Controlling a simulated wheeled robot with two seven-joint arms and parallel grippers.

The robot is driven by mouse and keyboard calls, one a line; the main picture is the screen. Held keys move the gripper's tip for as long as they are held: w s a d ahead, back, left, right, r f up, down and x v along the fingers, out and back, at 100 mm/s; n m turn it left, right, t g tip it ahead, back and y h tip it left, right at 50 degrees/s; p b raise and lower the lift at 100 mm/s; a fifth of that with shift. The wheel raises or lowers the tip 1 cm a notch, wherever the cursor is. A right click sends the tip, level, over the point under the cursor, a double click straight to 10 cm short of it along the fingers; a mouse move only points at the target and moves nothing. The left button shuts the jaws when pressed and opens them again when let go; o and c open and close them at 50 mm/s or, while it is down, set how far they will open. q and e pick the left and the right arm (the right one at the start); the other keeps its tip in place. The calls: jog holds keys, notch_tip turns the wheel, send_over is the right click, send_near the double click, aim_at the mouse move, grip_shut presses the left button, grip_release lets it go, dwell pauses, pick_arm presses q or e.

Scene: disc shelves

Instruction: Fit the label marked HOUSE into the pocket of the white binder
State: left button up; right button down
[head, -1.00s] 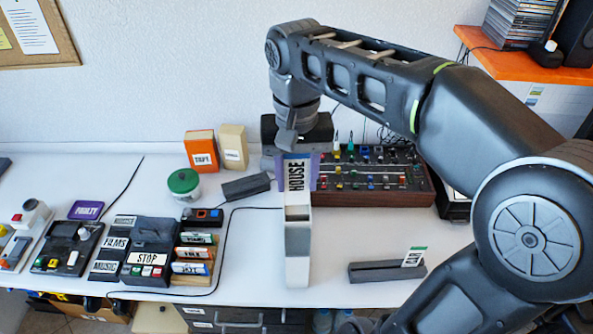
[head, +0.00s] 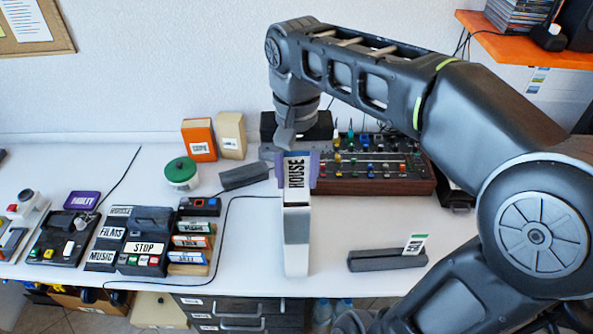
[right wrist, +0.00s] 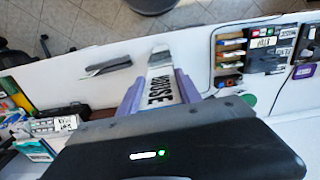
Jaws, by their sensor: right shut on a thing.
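The label marked HOUSE (head: 296,175) is a white strip with dark letters, held on end with its printed face toward me. My right gripper (head: 298,170) is shut on it, with purple fingers at its two sides. The white binder (head: 297,262) stands just below, with a grey patch on its narrow front. The label's lower end meets or overlaps the binder's upper part; I cannot tell whether it is inside the pocket. In the right wrist view the label (right wrist: 160,92) lies between the fingers, in line with the binder (right wrist: 160,58). My left gripper is not in view.
A dark slotted holder with a small upright card (head: 415,244) lies right of the binder. A mixer panel (head: 375,168) is behind. A green-lidded jar (head: 181,174) and dark labelled blocks (head: 148,247) are to the left. The table beside the binder is clear.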

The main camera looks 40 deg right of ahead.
aim_at(296, 198)
jog(key=shift+f+b, duration=0.8)
jog(key=shift+f, duration=0.55)
jog(key=shift+f+b, duration=1.7)
jog(key=shift+f, duration=0.55)
dwell(0.4)
jog(key=c, duration=0.7)
grip_release()
jog(key=shift+c, duration=0.2)
jog(key=shift+r, duration=0.35)
notch_tip(296, 198, up, 6)
jog(key=p, duration=0.4)
jog(key=shift+p, duration=0.3)
jog(key=shift+r+p, duration=0.6)
